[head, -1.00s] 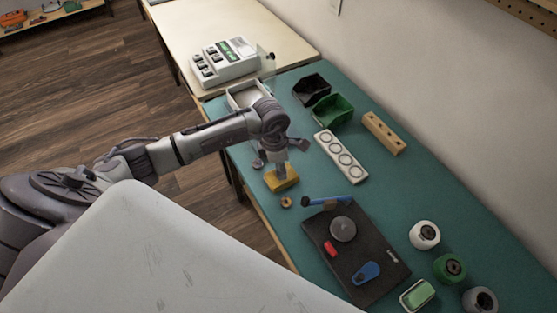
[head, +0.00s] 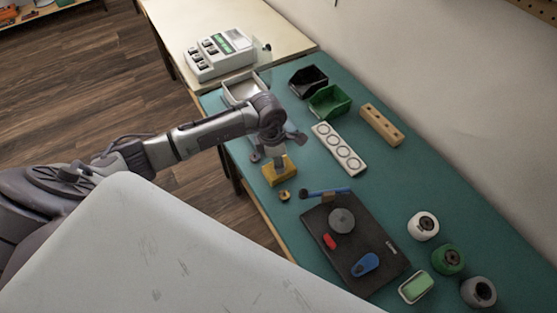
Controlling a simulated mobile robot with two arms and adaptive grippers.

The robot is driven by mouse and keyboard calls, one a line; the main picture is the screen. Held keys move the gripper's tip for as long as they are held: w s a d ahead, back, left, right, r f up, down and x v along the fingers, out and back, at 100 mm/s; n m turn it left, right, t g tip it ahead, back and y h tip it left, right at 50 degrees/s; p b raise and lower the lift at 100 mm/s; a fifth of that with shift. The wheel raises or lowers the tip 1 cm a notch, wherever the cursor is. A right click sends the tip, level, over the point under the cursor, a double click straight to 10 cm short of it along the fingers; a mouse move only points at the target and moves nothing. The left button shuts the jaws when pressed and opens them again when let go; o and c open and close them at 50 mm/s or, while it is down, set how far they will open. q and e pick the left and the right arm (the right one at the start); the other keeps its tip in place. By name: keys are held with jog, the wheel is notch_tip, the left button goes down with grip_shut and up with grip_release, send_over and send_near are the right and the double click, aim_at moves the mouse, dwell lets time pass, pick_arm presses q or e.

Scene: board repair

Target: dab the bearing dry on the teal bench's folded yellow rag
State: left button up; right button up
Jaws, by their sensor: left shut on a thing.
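The folded yellow rag (head: 279,171) lies on the teal bench (head: 410,165) near its left edge. My left gripper (head: 278,157) points down right over the rag, shut on the bearing. The bearing itself is too small and too covered by the fingers to make out. I cannot tell whether it touches the rag or is just above it. My right gripper is not in view.
A small brass ring (head: 284,196) lies just in front of the rag.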

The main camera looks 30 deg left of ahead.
pick_arm(q)
jog(key=shift+f, duration=0.3)
jog(key=shift+b, duration=0.3)
jog(key=shift+f, duration=0.1)
dwell(0.7)
jog(key=shift+s+f, duration=0.1)
jog(key=shift+s, duration=0.05)
dwell(1.3)
jog(key=shift+r+p, duration=0.4)
jog(key=shift+r, duration=0.45)
jog(key=shift+r+p, duration=1.35)
jog(key=shift+r, duration=0.95)
